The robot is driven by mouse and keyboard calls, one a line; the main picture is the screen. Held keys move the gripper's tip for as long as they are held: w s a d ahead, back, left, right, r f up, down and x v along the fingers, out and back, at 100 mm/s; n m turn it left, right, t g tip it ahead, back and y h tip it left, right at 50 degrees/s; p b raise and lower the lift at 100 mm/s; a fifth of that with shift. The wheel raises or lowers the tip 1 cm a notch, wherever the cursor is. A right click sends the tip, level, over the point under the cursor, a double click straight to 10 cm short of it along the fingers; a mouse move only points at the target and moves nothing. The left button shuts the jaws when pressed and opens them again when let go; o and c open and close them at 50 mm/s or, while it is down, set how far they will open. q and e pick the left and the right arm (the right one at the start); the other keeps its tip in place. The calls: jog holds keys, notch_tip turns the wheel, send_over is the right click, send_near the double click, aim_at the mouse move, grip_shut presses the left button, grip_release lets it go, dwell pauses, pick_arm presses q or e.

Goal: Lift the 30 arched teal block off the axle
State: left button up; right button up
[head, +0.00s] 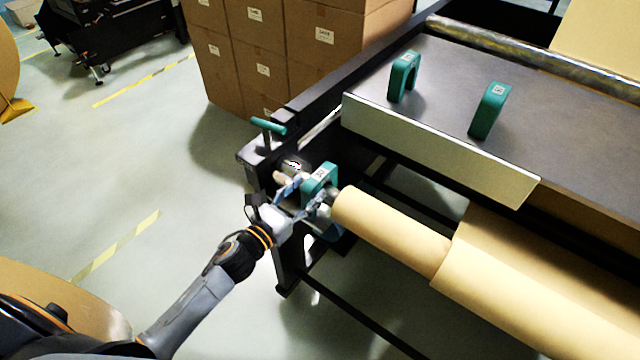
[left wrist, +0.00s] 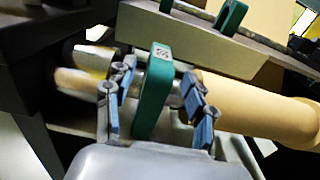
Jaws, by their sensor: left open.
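The arched teal block (head: 321,177) sits over the axle (head: 333,193) at the left end of the kraft paper roll (head: 390,232). In the left wrist view the teal block (left wrist: 153,92) stands upright between the two blue-padded fingers, with a printed label on its top; the number is too small to read. My left gripper (head: 303,197) is open around the block, a finger on each side, with visible gaps. The gripper also shows in the left wrist view (left wrist: 158,95). The block's lower part is partly hidden by the gripper. My right gripper is not in view.
Two more teal arched blocks (head: 403,76) (head: 490,110) stand on the dark table (head: 450,75) behind a pale metal plate (head: 430,150). A teal-handled lever (head: 268,126) rises beside the axle end. Stacked cartons (head: 285,45) stand behind. The floor at left is mostly open.

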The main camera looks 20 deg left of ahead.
aim_at(320, 178)
pick_arm(q)
jog(key=x, duration=0.3)
jog(key=p+x, duration=0.1)
jog(key=x, duration=0.1)
jog(key=shift+w+d+f+p, duration=0.2)
jog(key=shift+w+p, duration=0.1)
jog(key=shift+w, duration=0.1)
jog(key=c, duration=0.9)
grip_shut()
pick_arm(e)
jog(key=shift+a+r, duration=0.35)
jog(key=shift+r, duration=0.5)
